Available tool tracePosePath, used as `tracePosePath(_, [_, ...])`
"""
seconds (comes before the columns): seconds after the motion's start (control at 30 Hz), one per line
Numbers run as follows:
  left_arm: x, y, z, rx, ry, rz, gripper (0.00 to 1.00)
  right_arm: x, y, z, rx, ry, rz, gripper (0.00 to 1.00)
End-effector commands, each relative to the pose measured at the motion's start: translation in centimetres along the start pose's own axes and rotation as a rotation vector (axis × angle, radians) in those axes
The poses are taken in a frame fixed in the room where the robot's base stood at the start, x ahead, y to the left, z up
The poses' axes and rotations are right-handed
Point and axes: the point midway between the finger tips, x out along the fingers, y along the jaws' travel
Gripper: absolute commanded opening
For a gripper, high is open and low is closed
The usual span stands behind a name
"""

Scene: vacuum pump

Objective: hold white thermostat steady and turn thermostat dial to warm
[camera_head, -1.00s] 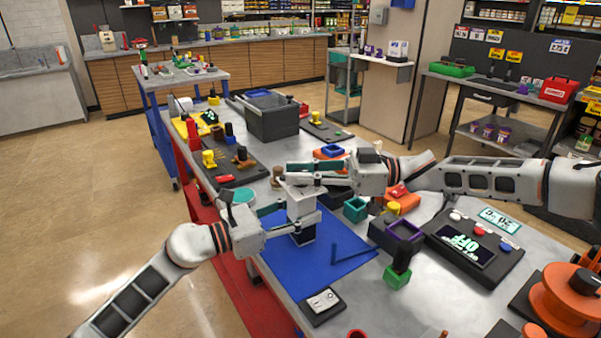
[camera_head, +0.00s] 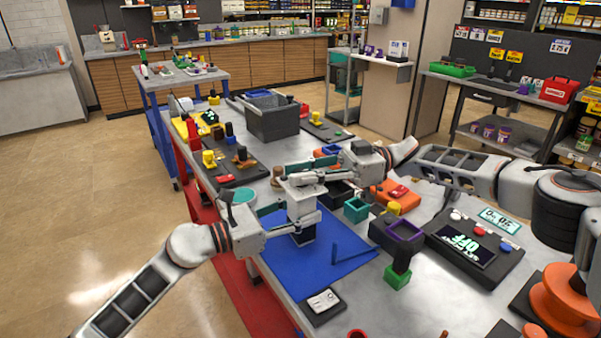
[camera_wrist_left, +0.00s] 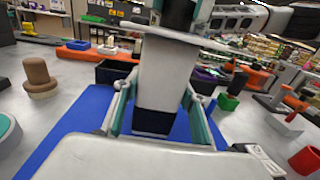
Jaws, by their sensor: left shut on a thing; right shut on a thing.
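The white thermostat (camera_head: 301,203) stands upright on the blue mat (camera_head: 340,258), a white block with a dark lower part. My left gripper (camera_head: 294,216) is shut on its body from the left side. In the left wrist view the thermostat (camera_wrist_left: 166,75) sits between the teal-padded fingers. My right gripper (camera_head: 310,172) is at the top of the thermostat, shut on what appears to be the dial. The dial is mostly hidden by the fingers. A dark part (camera_wrist_left: 180,12) shows above the white top in the left wrist view.
A blue angled strip (camera_head: 352,254) lies on the mat. A panel reading OFF (camera_head: 464,243), a purple-topped holder (camera_head: 402,230) and a teal box (camera_head: 356,209) are to the right. A small switch plate (camera_head: 323,303) lies in front. A grey bin (camera_head: 272,122) stands behind.

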Motion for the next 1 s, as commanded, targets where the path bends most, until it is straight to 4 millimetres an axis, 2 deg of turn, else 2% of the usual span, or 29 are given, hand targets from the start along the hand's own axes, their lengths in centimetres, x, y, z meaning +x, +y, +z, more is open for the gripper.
tracePosePath(0.2, [0.0, -0.1, -0.1, -0.002, 0.001, -0.002, 0.13, -0.1, 0.0, 0.0, 0.0, 0.0, 0.001, 0.0])
tracePosePath(0.23, [0.0, -0.1, -0.1, -0.002, 0.001, -0.002, 0.13, -0.1, 0.0, 0.0, 0.0, 0.0, 0.001, 0.29])
tracePosePath(0.27, [0.0, -0.1, -0.1, -0.002, 0.001, -0.002, 0.13, -0.1, 0.0, 0.0, 0.0, 0.0, 0.001, 0.37])
tracePosePath(0.3, [0.0, -0.1, -0.1, -0.002, 0.001, -0.002, 0.13, -0.1, 0.0, 0.0, 0.0, 0.0, 0.001, 0.4])
tracePosePath(0.6, [0.0, -0.1, -0.1, -0.002, 0.001, -0.002, 0.13, -0.1, 0.0, 0.0, 0.0, 0.0, 0.001, 0.4])
tracePosePath(0.73, [0.0, -0.1, -0.1, -0.002, 0.001, -0.002, 0.13, -0.8, 0.0, 0.0, 0.0, 0.001, 0.002, 0.4])
tracePosePath(0.87, [0.0, -0.1, -0.1, -0.002, 0.001, -0.002, 0.13, -2.8, 0.1, 0.0, 0.0, 0.001, 0.005, 0.4])
tracePosePath(1.0, [0.0, -0.1, -0.1, -0.003, 0.001, -0.002, 0.13, -5.7, 0.1, 0.0, 0.0, 0.0, 0.006, 0.4])
